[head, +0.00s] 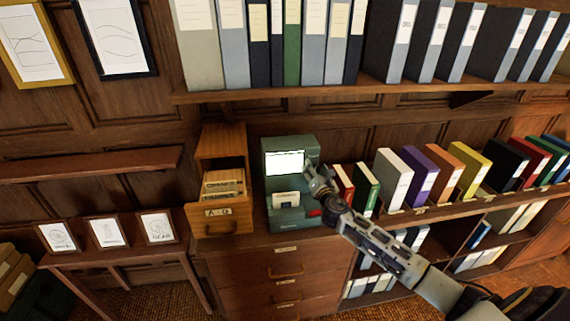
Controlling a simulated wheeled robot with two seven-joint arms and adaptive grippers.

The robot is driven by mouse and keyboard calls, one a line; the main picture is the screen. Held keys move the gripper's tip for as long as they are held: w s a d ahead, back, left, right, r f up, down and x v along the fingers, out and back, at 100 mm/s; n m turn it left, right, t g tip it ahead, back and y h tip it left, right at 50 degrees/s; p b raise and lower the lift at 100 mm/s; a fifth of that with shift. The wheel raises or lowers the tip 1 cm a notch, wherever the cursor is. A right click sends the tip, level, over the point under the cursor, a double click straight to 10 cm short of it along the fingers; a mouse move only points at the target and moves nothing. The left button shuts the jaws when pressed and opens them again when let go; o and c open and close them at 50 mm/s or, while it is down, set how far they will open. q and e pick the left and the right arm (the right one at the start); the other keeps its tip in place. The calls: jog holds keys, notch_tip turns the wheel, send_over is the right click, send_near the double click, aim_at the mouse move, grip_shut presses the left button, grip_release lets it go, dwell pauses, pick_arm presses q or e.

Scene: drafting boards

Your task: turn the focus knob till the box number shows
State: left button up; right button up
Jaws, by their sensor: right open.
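A green reader machine (268,212) stands on top of a wooden cabinet. Its lit screen (285,162) looks almost blank white, and I can read no number on it. A pale card or plate (286,198) sits below the screen, and a small red part (314,213) shows at the machine's lower right. My right gripper (310,174) is open at the right side of the machine, beside the screen. I cannot make out the focus knob; the gripper may cover it. Whether the gripper touches the machine is unclear. My left gripper is out of view.
An open wooden card drawer (212,216) holding cards juts out left of the machine. Colored books (395,178) stand on a shelf at right, close to my right arm. Binders (312,42) fill the shelf above. Framed drawings (107,232) stand on a low table at left.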

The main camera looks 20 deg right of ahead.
jog(key=shift+c, duration=0.4)
jog(key=c, duration=0.9)
jog(key=shift+c, duration=0.2)
jog(key=shift+f, duration=0.1)
jog(key=m+b, duration=0.1)
jog(key=m, duration=0.1)
jog(key=shift+m, duration=0.3)
jog(key=shift+m+b, duration=0.3)
jog(key=shift+m, duration=0.2)
